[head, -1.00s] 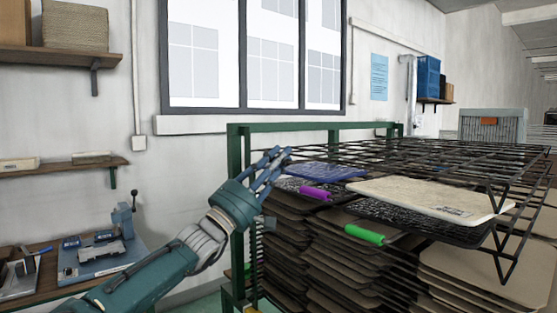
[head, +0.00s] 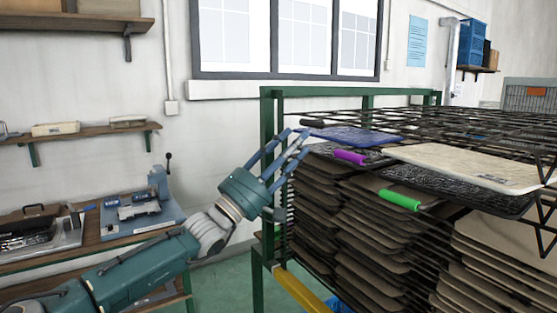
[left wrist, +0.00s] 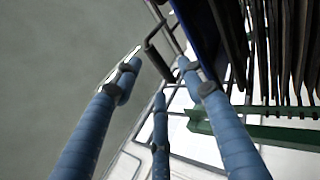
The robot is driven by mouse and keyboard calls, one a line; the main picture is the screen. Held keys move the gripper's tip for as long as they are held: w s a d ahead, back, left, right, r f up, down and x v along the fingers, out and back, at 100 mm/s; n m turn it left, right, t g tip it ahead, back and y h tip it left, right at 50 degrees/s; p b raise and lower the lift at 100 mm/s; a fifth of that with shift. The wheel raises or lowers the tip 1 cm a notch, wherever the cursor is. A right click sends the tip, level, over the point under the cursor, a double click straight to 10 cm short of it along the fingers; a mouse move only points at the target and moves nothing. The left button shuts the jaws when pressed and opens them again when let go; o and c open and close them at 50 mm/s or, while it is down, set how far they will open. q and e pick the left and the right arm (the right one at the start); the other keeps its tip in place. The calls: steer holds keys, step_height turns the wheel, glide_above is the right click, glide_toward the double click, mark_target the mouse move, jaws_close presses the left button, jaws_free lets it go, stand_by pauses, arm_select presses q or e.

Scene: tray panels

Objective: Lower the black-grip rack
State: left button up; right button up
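The drying stand with a green frame (head: 268,130) holds several wire racks and stacked brown panels. A short black grip (head: 313,123) shows at its upper left, by a blue panel (head: 352,136). My left gripper (head: 296,138) is at the stand's left front corner, fingers spread, fingertips just left of and below that grip. In the left wrist view, my blue fingers (left wrist: 158,85) are apart and a dark grip-like bar (left wrist: 159,62) lies beyond and between the tips. Contact cannot be told. My right gripper is not in view.
A purple grip (head: 349,157) and a green grip (head: 400,200) stick out from racks to the right. A cream panel (head: 465,165) lies on top of one. A workbench with tools (head: 140,207) stands at the left.

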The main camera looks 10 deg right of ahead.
arm_select(q)
steer(key=v, duration=0.5)
steer(key=shift+s+a, duration=0.1)
steer(key=shift+a, duration=0.1)
stand_by(0.6)
